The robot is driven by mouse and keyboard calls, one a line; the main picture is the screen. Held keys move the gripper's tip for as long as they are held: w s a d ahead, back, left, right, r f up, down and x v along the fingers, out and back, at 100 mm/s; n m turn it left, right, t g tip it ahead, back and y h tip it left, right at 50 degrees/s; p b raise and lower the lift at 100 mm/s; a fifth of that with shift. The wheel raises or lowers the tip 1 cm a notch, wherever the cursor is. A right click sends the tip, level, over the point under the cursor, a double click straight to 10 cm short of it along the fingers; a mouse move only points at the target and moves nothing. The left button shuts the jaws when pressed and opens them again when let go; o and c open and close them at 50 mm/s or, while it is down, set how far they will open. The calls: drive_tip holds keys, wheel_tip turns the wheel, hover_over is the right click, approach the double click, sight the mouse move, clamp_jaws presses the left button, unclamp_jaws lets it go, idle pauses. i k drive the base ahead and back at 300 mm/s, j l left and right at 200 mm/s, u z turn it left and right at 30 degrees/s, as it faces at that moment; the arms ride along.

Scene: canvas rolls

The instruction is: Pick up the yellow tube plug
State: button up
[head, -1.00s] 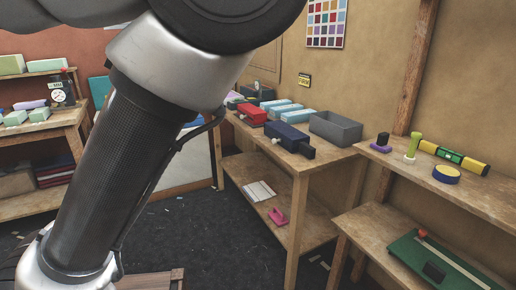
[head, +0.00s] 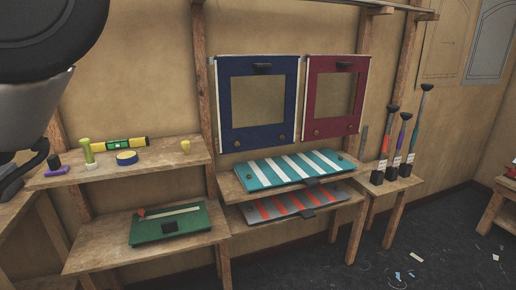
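A small yellow plug (head: 185,146), with a rounded head on a narrower foot, stands upright near the right end of the upper wooden shelf (head: 175,163). Nothing touches it. What looks like part of my gripper (head: 18,172), dark and grey, shows at the left edge beside the shelf's left end, far from the plug. It is cut off by the frame, and its fingertips cannot be made out clearly, so its opening cannot be judged. My arm fills the top left corner.
A green board (head: 172,222) lies below. Striped panels (head: 290,166) lie right. Front shelf space near the plug is clear.

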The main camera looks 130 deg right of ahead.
sight(185, 146)
drive_tip(key=z, duration=3.8)
drive_tip(key=i+j+u, duration=0.1)
drive_tip(key=j, duration=0.2)
drive_tip(key=i+j+u, duration=0.1)
drive_tip(key=i+j, duration=0.05)
drive_tip(key=j, duration=0.1)
